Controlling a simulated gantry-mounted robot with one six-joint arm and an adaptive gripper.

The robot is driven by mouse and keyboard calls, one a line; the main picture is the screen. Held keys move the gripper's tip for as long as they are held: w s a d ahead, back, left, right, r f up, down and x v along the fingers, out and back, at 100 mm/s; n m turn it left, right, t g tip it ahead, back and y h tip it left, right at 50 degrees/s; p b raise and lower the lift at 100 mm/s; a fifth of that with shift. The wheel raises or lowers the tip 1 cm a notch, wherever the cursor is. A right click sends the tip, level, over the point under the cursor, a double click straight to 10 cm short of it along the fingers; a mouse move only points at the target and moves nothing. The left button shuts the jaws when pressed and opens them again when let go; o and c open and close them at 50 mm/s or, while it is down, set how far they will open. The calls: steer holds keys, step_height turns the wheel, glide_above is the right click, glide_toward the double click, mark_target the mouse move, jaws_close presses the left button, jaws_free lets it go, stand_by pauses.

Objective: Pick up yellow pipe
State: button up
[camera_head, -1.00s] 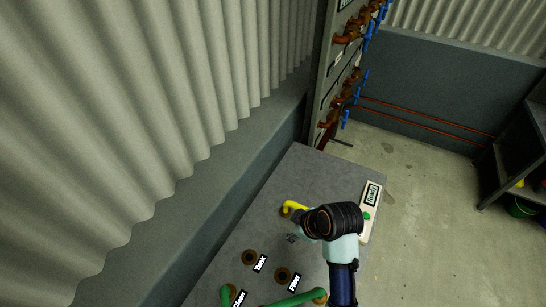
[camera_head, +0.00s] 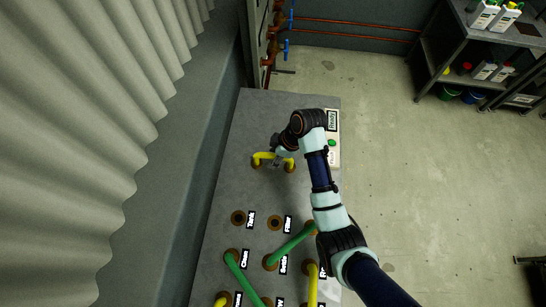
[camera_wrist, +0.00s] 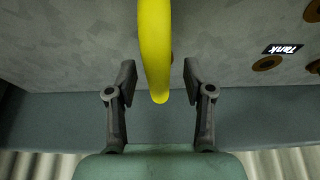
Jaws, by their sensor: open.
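A yellow pipe (camera_head: 263,156) stands on the far part of the grey table, its ends at brown ports. In the wrist view the yellow pipe (camera_wrist: 154,45) comes down from the top edge, and its near end lies between the two fingertips. My gripper (camera_wrist: 158,82) is open, with a gap between the pipe and each finger pad. In the head view my gripper (camera_head: 277,160) is at the pipe, partly hidden by the pipe and my wrist.
The grey table (camera_head: 215,205) carries empty ports (camera_head: 238,217), green pipes (camera_head: 292,244) and another yellow pipe (camera_head: 312,285) nearer the front. A panel with a green button (camera_head: 332,143) is on the right edge. A corrugated wall (camera_head: 80,120) runs along the left; shelves (camera_head: 470,60) stand far right.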

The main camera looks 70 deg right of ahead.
steer(key=shift+w+f, duration=0.15)
steer(key=shift+f, duration=0.1)
steer(key=shift+f, duration=0.25)
stand_by(0.4)
steer(key=shift+c, duration=0.2)
jaws_close()
